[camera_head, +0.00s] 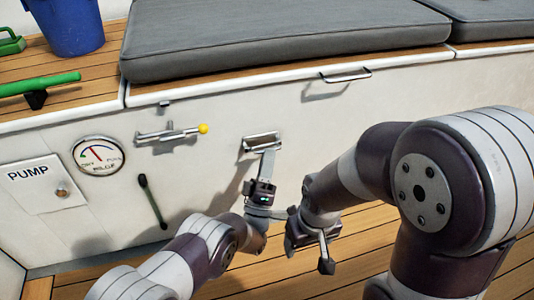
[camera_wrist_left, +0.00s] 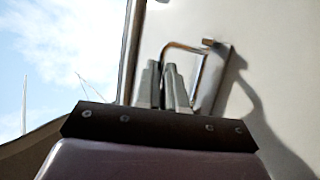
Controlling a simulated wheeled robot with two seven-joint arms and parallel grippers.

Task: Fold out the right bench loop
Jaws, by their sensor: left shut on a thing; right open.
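A metal bench loop (camera_head: 262,141) sits on a plate on the white bench front. My left gripper (camera_head: 265,160) reaches up to it from below. In the left wrist view, the left fingers (camera_wrist_left: 164,88) are close together on the loop (camera_wrist_left: 184,46), whose bent bar stands out from its plate. Exactly where they grip is partly hidden. My right gripper (camera_head: 312,246) is open and empty, pointing down in front of the bench, to the right of my left gripper.
Another metal handle (camera_head: 346,75) projects under the grey cushion (camera_head: 280,45). A yellow-tipped latch (camera_head: 170,133), a bilge gauge (camera_head: 98,155), a black lever (camera_head: 153,201) and a pump panel (camera_head: 45,184) are to the left. The wooden floor (camera_head: 350,247) is clear.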

